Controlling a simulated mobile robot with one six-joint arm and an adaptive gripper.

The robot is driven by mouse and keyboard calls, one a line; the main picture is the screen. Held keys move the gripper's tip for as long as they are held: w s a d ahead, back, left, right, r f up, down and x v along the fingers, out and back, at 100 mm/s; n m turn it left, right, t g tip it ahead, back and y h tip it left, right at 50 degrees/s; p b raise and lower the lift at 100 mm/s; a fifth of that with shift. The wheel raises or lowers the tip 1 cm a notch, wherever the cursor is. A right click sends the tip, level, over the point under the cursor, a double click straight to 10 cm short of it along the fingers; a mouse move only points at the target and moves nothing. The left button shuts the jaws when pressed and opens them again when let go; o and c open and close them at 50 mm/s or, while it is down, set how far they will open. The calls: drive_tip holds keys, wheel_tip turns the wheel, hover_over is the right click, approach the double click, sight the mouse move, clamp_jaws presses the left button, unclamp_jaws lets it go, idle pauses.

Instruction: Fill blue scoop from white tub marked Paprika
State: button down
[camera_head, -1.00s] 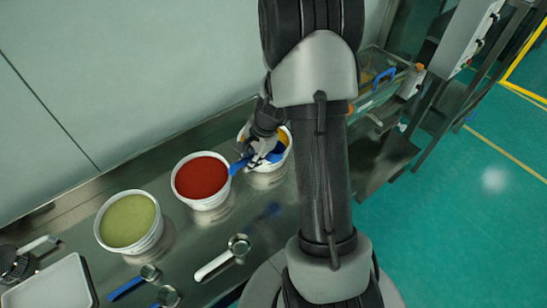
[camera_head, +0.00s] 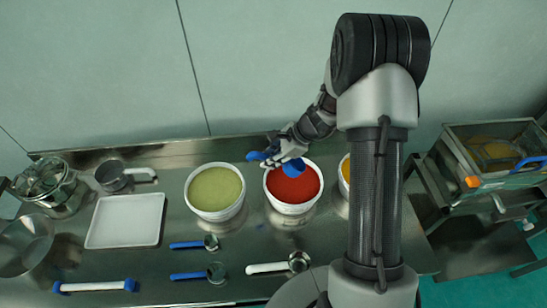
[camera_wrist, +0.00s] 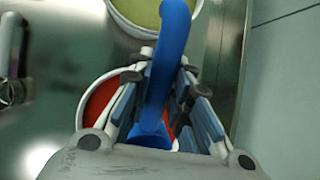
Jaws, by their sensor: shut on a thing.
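A white tub of red powder (camera_head: 302,192) stands on the steel bench in the head view; no label is readable. My gripper (camera_head: 283,150) is just above its back rim, shut on the blue scoop (camera_head: 292,168). The scoop's bowl is over the red powder, and its handle end sticks out to the left. I cannot tell whether the bowl touches the powder or holds any. In the wrist view the scoop's blue handle (camera_wrist: 170,50) runs between my fingers (camera_wrist: 165,105), with the red tub (camera_wrist: 95,108) below, partly hidden.
A tub of green powder (camera_head: 215,190) stands left of the red one. A tub of yellow powder (camera_head: 345,172) is right, mostly hidden by my arm. Several small scoops lie in front, with a white tray (camera_head: 125,220) at left. A sieve machine (camera_head: 490,155) stands at right.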

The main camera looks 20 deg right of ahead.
drive_tip(key=d+f+b, duration=0.4)
drive_tip(key=f+b, duration=0.4)
drive_tip(key=f, duration=0.4)
drive_tip(key=shift+s, duration=0.25)
idle(0.5)
drive_tip(key=shift+a+r, duration=0.1)
drive_tip(key=shift+r, duration=0.1)
idle(0.8)
